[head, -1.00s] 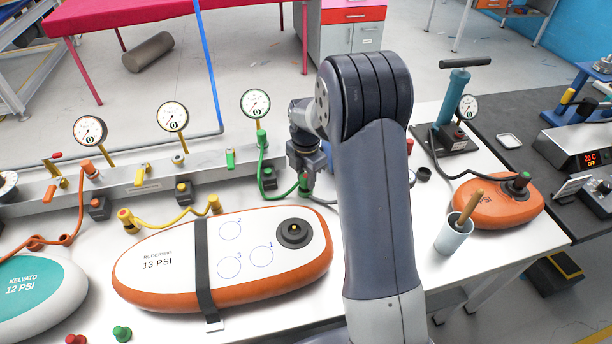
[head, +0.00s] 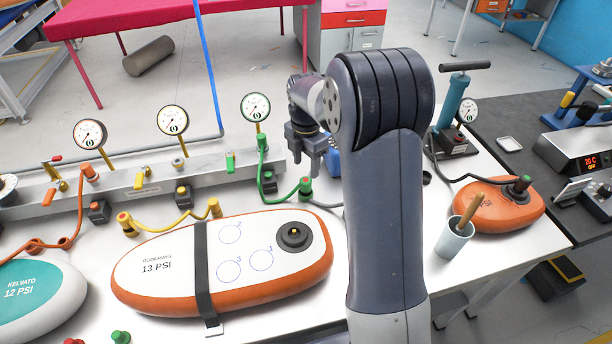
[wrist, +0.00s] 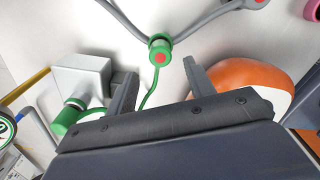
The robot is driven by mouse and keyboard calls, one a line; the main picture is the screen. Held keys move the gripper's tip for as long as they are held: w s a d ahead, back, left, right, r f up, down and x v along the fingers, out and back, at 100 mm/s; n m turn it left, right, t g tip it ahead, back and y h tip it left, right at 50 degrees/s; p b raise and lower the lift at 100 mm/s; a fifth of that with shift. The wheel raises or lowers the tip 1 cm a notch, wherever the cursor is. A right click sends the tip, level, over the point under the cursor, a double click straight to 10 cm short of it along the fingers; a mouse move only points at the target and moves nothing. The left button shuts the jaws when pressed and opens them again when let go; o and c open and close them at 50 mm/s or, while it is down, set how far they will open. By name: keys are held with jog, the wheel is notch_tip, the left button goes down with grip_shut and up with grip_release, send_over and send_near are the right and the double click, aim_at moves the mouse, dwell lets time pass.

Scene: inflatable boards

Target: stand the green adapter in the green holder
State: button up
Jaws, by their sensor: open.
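The green adapter (head: 305,189), with a red centre on its top, is on the white table right of the board rack. A green hose runs from it to the rack, and a grey hose leads off right. In the wrist view the adapter (wrist: 160,50) shows just beyond the fingertips, roughly between them. My gripper (head: 305,172) is open and empty, fingers down, above the adapter; its two fingers (wrist: 159,70) show apart. The green holder seems to be the dark block with green (head: 268,180), left of the adapter, below the green valve.
The orange-and-white board (head: 180,262) with a black strap lies in front. A grey rail with gauges (head: 140,183) runs behind it. A cup (head: 454,240), an orange board (head: 497,205) and a pump (head: 455,105) stand right of my arm.

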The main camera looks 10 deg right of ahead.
aim_at(306, 180)
notch_tip(306, 180, up, 5)
jog(key=shift+r, duration=0.15)
dwell(0.3)
notch_tip(306, 180, down, 13)
jog(key=shift+r, duration=2.3)
